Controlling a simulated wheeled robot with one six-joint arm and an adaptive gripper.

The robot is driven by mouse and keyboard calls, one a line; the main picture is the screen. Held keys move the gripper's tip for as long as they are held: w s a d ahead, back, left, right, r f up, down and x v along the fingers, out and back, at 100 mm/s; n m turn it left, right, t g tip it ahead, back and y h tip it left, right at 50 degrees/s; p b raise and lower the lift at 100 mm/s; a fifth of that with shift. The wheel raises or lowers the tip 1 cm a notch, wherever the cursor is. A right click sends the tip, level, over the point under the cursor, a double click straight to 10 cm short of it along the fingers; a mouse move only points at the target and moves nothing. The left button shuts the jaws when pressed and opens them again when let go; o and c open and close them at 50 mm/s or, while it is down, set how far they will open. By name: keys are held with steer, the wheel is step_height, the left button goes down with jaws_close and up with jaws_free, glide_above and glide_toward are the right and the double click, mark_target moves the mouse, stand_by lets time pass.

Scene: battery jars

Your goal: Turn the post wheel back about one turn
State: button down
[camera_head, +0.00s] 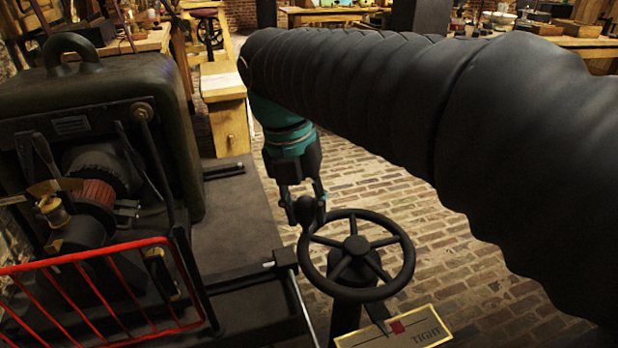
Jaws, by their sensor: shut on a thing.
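The post wheel (399,277) is a black spoked handwheel lying roughly level on top of a dark post (345,318) at the lower middle. A dark round knob (306,208) stands up from the wheel's rim at its far left. My gripper (305,205) points down at that knob and is shut on it, with a finger on either side. The lower part of the knob's stem and its join to the rim are hard to make out. A brass plate with a red mark and the lettering "TIGHT" (425,332) is at the wheel's near right side.
A dark machine (130,85) with a top handle stands at left behind a red guard rail (95,255). A pale metal rod (291,272) runs left of the wheel. Wooden benches (228,110) stand behind. Brick floor (450,265) is open at right.

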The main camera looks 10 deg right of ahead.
mark_target(311, 260)
steer(key=s+n, duration=0.1)
steer(key=n, duration=0.1)
steer(key=s+a+n, duration=0.1)
steer(key=s, duration=0.1)
steer(key=shift+a+n+t, duration=0.1)
steer(key=shift+n+t, duration=0.2)
steer(key=shift+n, duration=0.1)
steer(key=shift+s+n+t, duration=0.3)
steer(key=shift+s+n, duration=1.2)
steer(key=shift+n, duration=0.6)
steer(key=c, duration=0.8)
jaws_free()
steer(key=r, duration=0.4)
steer(key=a+r, duration=0.1)
steer(key=r, duration=0.6)
steer(key=shift+s+a+r, duration=0.35)
steer(key=shift+r, duration=0.05)
